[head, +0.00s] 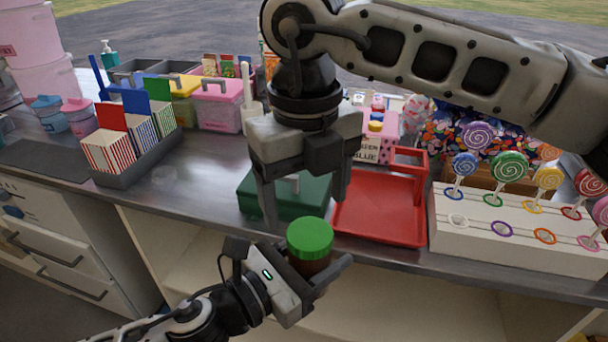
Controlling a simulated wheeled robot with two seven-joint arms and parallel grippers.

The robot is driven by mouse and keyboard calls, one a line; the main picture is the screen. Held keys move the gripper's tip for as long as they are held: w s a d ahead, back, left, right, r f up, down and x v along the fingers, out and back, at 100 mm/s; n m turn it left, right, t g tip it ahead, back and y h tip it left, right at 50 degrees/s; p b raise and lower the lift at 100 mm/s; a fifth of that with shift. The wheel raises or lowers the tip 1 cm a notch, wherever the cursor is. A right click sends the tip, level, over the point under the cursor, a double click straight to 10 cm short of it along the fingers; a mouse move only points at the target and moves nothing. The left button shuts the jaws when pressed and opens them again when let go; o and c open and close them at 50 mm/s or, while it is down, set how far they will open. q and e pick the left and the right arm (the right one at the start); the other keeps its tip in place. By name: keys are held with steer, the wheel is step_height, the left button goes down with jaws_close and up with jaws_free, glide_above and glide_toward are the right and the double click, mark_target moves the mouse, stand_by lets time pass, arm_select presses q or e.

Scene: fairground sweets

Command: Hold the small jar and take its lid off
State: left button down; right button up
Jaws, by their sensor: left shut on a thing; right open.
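The small jar (309,268) is dark brown and has a green lid (310,235) on top. My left gripper (312,280) is shut around the jar's body and holds it roughly upright in front of the counter edge. The lid sits on the jar. My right gripper (305,205) points down from above, just behind and above the lid. Its fingers are apart, and I see nothing between them but the background. Part of the jar's body is hidden by the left gripper.
A dark green box (255,205) stands on the counter behind the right gripper. A red tray (375,220) is to its right, then a white lollipop stand (490,240). Striped boxes in a grey holder (140,165) are at left. The counter between holder and green box is clear.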

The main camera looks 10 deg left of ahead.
mark_target(305, 236)
steer(key=shift+f, duration=2.7)
steer(key=c, duration=1)
steer(key=shift+s+a+n, duration=0.1)
steer(key=shift+s+n, duration=0.05)
steer(key=shift+n, duration=0.35)
steer(key=n, duration=0.4)
steer(key=shift+s, duration=0.15)
steer(key=n, duration=0.5)
steer(key=shift+s+r, duration=0.1)
steer(key=n, duration=0.2)
steer(key=shift+n, duration=0.4)
steer(key=shift+r, duration=0.1)
steer(key=shift+w+d+r, duration=0.1)
steer(key=shift+r, duration=0.4)
steer(key=shift+w+d+r, duration=0.1)
steer(key=shift+r, duration=0.4)
